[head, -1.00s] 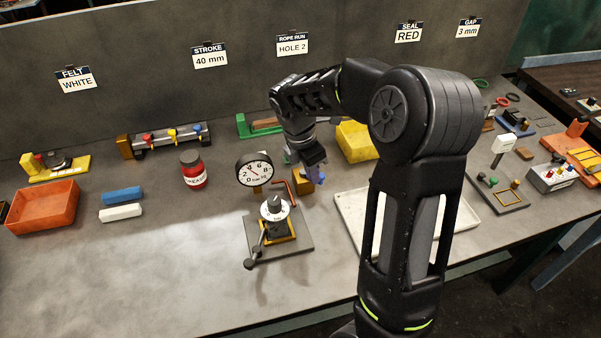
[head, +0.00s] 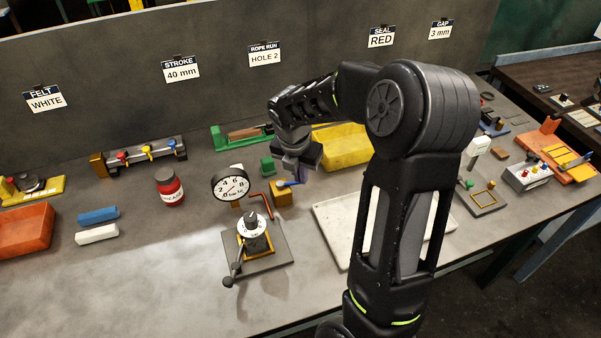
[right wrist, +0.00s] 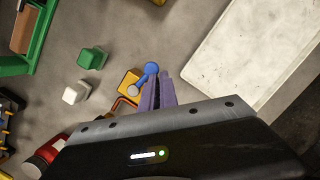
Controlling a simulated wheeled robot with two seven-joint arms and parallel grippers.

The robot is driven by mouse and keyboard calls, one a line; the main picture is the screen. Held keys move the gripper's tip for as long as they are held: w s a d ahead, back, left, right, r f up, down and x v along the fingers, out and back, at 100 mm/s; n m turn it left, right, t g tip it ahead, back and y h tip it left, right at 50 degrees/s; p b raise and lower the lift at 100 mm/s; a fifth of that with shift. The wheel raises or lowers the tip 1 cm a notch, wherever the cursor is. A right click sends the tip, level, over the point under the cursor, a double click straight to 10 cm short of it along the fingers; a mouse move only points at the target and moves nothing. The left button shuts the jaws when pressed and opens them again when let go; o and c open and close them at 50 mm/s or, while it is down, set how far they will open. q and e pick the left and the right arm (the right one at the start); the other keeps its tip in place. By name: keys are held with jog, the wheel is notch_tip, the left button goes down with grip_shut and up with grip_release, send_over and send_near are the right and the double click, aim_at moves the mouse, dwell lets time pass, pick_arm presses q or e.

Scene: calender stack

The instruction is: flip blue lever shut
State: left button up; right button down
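The blue lever (head: 288,184) sits on a small yellow-orange block (head: 281,194) beside the round dial gauge (head: 231,184). In the right wrist view, the blue lever (right wrist: 149,74) has a round knob at its upper end and slants across the block (right wrist: 130,83). My right gripper (head: 299,165) is just above and behind the lever in the head view. In the right wrist view, my right gripper's purple fingers (right wrist: 157,82) are close together and look empty, with their tips right beside the lever. I cannot tell whether they touch it. My left gripper is not in view.
A copper-red pipe (head: 263,197) bends beside the block, near the gauge and the knobbed stand (head: 254,237). A green block (head: 267,166) and a yellow bin (head: 342,148) are behind. A white tray (head: 330,221) lies to the right. Bare bench lies at front left.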

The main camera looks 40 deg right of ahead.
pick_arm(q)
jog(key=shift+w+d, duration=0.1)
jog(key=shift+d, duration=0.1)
pick_arm(e)
jog(key=shift+s+d+f, duration=0.1)
jog(key=shift+d+f, duration=0.1)
jog(key=shift+d, duration=0.15)
